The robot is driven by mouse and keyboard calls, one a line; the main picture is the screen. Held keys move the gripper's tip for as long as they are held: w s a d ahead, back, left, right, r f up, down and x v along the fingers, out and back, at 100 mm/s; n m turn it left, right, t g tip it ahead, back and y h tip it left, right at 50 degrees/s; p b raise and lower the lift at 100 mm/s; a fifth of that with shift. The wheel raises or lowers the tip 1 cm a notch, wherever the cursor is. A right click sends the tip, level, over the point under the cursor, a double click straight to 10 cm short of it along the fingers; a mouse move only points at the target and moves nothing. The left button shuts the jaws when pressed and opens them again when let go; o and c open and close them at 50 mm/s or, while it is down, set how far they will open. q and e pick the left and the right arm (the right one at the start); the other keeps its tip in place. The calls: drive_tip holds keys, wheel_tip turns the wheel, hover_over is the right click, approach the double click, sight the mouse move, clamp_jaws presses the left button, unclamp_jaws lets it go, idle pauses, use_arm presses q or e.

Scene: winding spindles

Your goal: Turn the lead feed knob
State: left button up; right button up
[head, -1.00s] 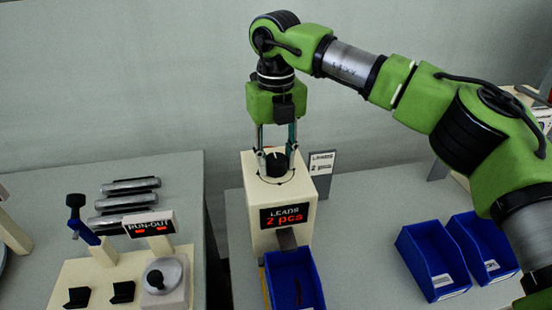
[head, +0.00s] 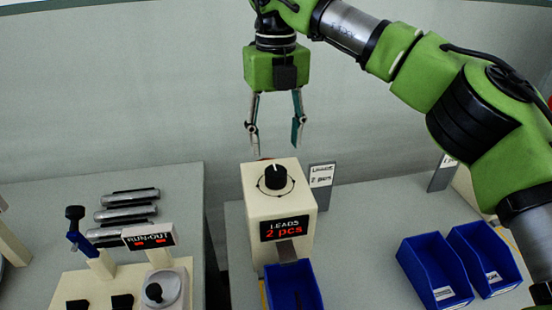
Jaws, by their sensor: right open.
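The lead feed knob (head: 274,177) is a black dial with a pale mark, on top of a cream dispenser box (head: 258,208). A ring with small marks surrounds it. The box's front display (head: 285,227) reads "LEADS 2 pcs" in white and red. My right gripper (head: 274,143) is open and empty above the knob, its fingers apart and pointing down, not touching it. A blue bin (head: 293,287) stands under the box's chute; its contents are too dark to tell. My left gripper is not in view.
Two blue bins (head: 435,272) (head: 487,260) sit to the right. A small sign (head: 321,175) stands behind the box. On the left table are metal cylinders (head: 127,214) and a run-out gauge (head: 148,238). A gap separates the tables.

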wheel_tip(320, 180, up, 4)
drive_tip(key=shift+f, duration=0.2)
drive_tip(key=shift+r, duration=0.1)
